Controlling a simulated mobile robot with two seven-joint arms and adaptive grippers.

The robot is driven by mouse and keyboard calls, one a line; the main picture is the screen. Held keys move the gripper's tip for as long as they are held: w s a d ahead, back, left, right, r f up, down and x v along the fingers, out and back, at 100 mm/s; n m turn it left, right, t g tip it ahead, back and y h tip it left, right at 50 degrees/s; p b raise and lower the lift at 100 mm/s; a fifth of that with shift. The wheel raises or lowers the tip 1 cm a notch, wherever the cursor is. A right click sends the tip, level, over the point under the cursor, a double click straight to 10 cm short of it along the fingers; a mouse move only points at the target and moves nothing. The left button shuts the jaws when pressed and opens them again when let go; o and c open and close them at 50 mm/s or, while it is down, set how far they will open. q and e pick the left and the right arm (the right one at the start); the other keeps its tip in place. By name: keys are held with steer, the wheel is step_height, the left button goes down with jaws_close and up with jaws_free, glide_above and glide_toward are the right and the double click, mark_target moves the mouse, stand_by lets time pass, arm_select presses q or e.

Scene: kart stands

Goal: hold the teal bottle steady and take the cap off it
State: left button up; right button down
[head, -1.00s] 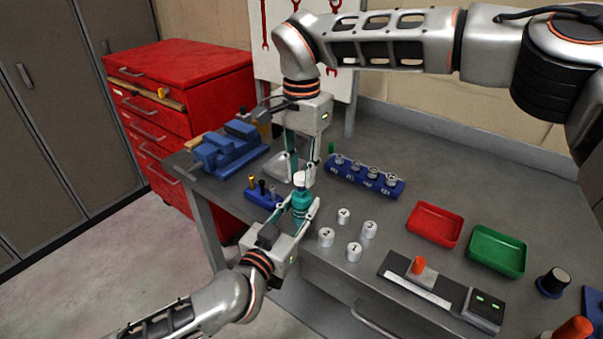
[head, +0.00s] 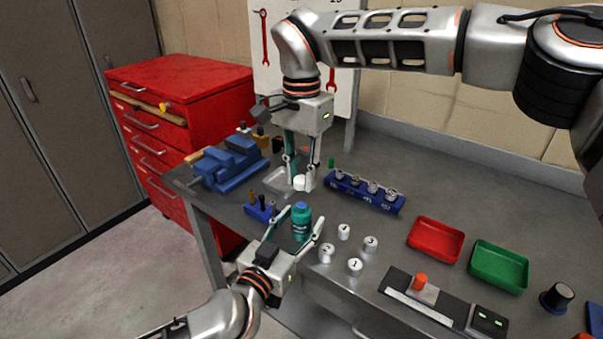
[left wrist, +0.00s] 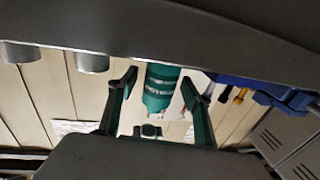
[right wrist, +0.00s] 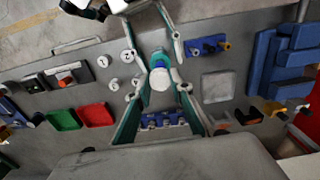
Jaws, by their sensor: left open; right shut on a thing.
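The teal bottle (head: 301,224) stands upright on the bench near its front edge, with a blue top showing and no cap on it. My left gripper (head: 300,228) is open around the bottle, its fingers apart from the sides; the bottle also shows between the fingers in the left wrist view (left wrist: 161,88). My right gripper (head: 303,178) is shut on the white cap (head: 300,183), above and behind the bottle. In the right wrist view the cap (right wrist: 159,79) sits between the fingertips, and the bottle (right wrist: 159,60) is partly behind it.
Several numbered white cylinders (head: 355,266) stand right of the bottle. A blue socket rail (head: 345,187) lies behind them. A small blue holder (head: 258,211) and a blue vise (head: 228,165) are at left. Red (head: 434,236) and green (head: 497,263) trays are at right.

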arm_select(q)
steer(key=v, duration=1.1)
steer(key=shift+s, duration=0.25)
steer(key=shift+a, duration=0.1)
